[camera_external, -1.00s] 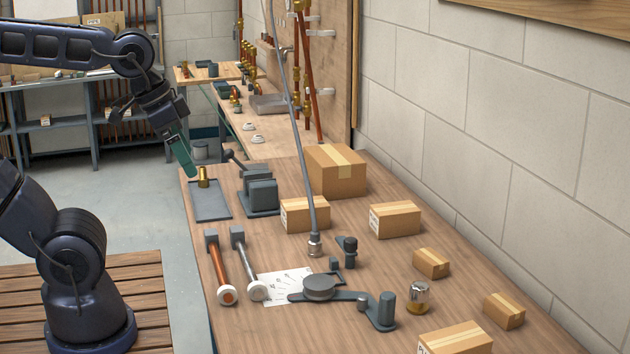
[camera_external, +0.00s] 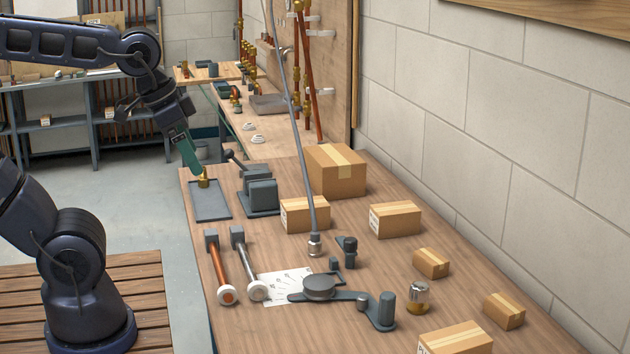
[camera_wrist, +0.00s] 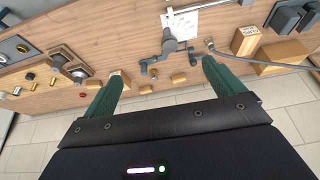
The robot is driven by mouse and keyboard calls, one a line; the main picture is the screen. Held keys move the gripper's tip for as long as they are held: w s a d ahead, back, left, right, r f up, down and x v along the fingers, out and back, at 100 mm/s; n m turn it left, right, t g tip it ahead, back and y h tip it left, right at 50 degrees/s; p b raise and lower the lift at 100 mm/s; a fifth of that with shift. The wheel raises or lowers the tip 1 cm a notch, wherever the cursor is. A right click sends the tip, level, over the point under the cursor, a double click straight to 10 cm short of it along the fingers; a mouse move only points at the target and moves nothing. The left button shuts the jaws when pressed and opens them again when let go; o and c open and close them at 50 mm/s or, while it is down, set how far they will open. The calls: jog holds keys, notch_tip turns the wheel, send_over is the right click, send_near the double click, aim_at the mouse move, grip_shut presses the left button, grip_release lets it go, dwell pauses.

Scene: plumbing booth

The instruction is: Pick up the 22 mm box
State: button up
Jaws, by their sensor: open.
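Several cardboard boxes sit on the wooden workbench (camera_external: 270,320). None has a label I can read as 22 mm, so I cannot tell which is the 22 mm box. Two small boxes are at the right, one (camera_external: 431,263) behind the other (camera_external: 504,310). Two medium boxes stand further back, one at centre (camera_external: 305,215) and one to its right (camera_external: 395,219). A labelled box (camera_external: 455,340) is cut off at the front edge.
A grey vise-like tool (camera_external: 261,195) and a large box (camera_external: 335,170) are nearby.

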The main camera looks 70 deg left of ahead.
jog(key=w+a+f+y, duration=0.15)
jog(key=w+a, duration=0.35)
jog(key=w, duration=0.7)
jog(key=h, duration=0.2)
send_near(308, 215)
jog(key=a, duration=0.2)
jog(key=w+a, duration=0.1)
jog(key=shift+a+f, duration=0.25)
jog(key=shift+f, duration=0.1)
jog(key=shift+x, duration=5.4)
jog(key=shift+s+a+f, duration=0.1)
jog(key=shift+s+f, duration=0.05)
jog(key=shift+f, duration=0.2)
jog(key=c, duration=1.3)
jog(key=shift+o, duration=0.2)
jog(key=shift+r, duration=0.15)
